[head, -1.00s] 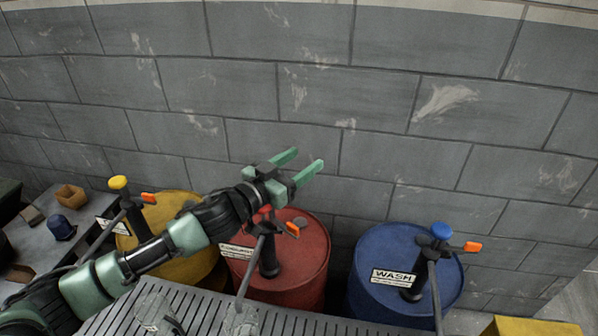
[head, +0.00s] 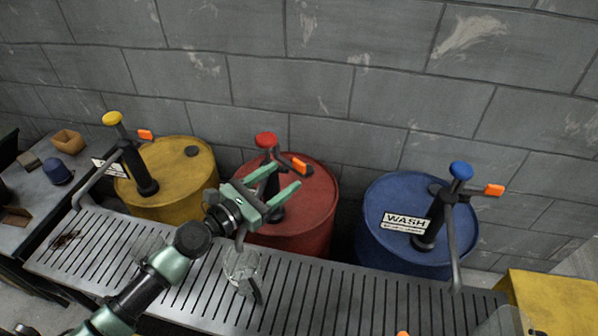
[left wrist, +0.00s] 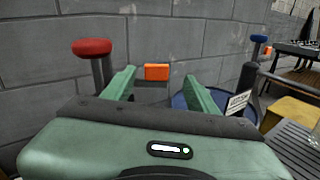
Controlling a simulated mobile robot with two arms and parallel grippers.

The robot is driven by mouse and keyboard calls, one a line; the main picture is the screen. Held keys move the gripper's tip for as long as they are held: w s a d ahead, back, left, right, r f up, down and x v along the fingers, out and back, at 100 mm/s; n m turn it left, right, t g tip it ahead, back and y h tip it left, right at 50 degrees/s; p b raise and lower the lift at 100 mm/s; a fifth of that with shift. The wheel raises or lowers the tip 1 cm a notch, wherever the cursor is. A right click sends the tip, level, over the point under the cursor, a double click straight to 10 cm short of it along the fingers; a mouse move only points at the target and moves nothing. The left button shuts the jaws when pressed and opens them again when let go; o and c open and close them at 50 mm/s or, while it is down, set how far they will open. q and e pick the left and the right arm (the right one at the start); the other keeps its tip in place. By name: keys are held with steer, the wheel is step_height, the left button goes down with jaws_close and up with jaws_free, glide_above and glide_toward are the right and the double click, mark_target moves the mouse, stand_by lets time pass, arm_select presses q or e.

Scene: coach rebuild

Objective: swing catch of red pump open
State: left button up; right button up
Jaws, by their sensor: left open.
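The red pump (head: 266,141) stands on the red drum (head: 312,220), its red knob up. Its orange catch (head: 300,164) sticks out to the right below the knob. My left gripper (head: 285,179) is open and empty, in front of the pump, and hides part of its stem and spout. In the left wrist view the orange catch (left wrist: 157,72) shows in the gap between the two green fingers, beyond their tips as far as I can tell. The red knob (left wrist: 92,47) is left of the fingers there. My right gripper is not in view.
A yellow drum (head: 190,172) with a yellow pump is left, a blue drum (head: 383,235) with a blue pump right. A slatted metal bench (head: 340,300) runs in front, with a clear glass (head: 241,262) under my arm. A block wall (head: 320,90) closes the back.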

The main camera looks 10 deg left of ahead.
mark_target(297, 167)
arm_select(q)
steer(key=shift+n, duration=0.9)
steer(key=x, duration=0.3)
steer(key=p+x, duration=0.1)
steer(key=x, duration=0.3)
steer(key=shift+w+a+f, duration=0.2)
steer(key=shift+f, duration=0.05)
steer(key=shift+c, duration=0.4)
jaws_close()
